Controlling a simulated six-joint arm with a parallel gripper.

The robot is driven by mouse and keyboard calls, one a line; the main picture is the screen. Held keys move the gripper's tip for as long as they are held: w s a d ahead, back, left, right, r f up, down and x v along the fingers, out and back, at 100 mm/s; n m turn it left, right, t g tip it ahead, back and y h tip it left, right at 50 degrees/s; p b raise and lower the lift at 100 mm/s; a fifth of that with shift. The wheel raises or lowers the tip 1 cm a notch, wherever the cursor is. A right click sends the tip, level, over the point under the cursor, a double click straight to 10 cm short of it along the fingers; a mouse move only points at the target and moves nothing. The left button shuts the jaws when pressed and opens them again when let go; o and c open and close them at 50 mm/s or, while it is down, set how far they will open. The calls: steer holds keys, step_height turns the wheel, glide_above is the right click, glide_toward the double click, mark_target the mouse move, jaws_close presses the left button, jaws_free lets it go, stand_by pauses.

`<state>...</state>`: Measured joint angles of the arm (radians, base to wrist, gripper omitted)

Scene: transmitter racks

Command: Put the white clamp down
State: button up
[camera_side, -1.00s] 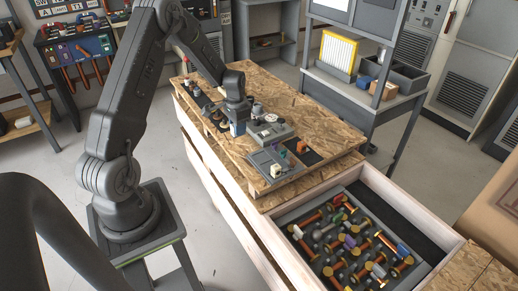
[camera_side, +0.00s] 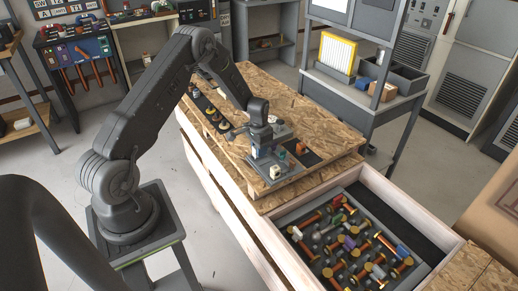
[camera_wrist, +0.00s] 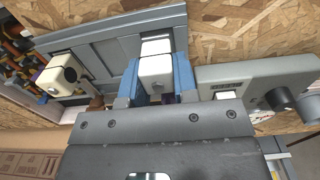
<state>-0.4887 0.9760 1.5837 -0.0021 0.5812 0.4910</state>
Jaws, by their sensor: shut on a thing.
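My gripper (camera_side: 262,148) is over the left end of a grey tray (camera_side: 291,171) on the wooden bench. In the wrist view its two blue fingers (camera_wrist: 157,78) are shut on the white clamp (camera_wrist: 156,70), one on each side. The clamp is in front of the right part of the tray, which also shows in the wrist view (camera_wrist: 112,52). I cannot tell whether the clamp touches the tray floor. In the side view the gripper mostly hides the clamp.
A cream block (camera_side: 275,171) with a dark knob sits in the tray, also seen in the wrist view (camera_wrist: 57,74). A grey device with knobs (camera_wrist: 262,84) is close beside the gripper. A drawer of copper-coloured parts (camera_side: 345,240) is in front. Bare bench top (camera_side: 310,116) lies behind.

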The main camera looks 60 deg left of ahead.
steer(key=shift+f, duration=0.6)
steer(key=o, duration=0.9)
steer(key=shift+o, duration=0.2)
